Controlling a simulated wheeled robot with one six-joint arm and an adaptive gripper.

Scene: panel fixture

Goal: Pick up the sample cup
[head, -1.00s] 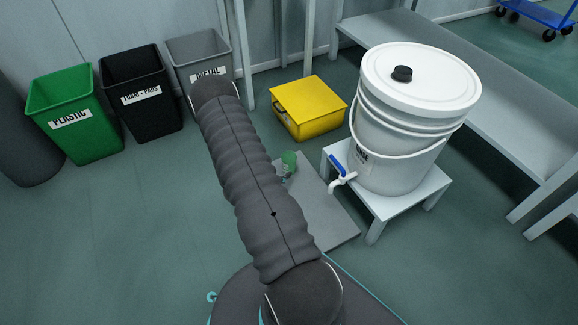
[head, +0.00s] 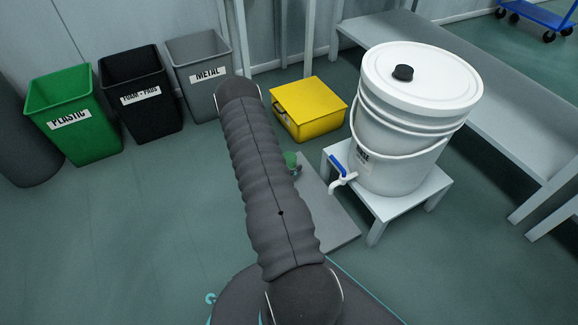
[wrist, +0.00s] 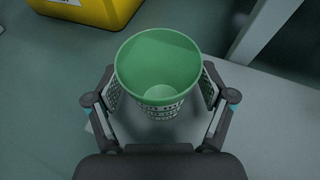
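The sample cup (wrist: 158,68) is green inside, with a patterned white lower wall, and stands upright in the wrist view. In the head view its green part (head: 290,158) shows beside my arm, which hides the rest. My gripper (wrist: 161,90) has one finger on each side of the cup. The fingers are spread wide, with gaps beside the cup's lower wall. Whether a pad touches the rim is unclear.
The cup is over a grey slab (head: 325,217) on the floor. A yellow box (head: 309,108) is behind it. A white bucket (head: 400,150) with a blue-handled tap (head: 340,172) stands on a low white stand (head: 385,207) to the right. Labelled bins (head: 140,100) are at the back left.

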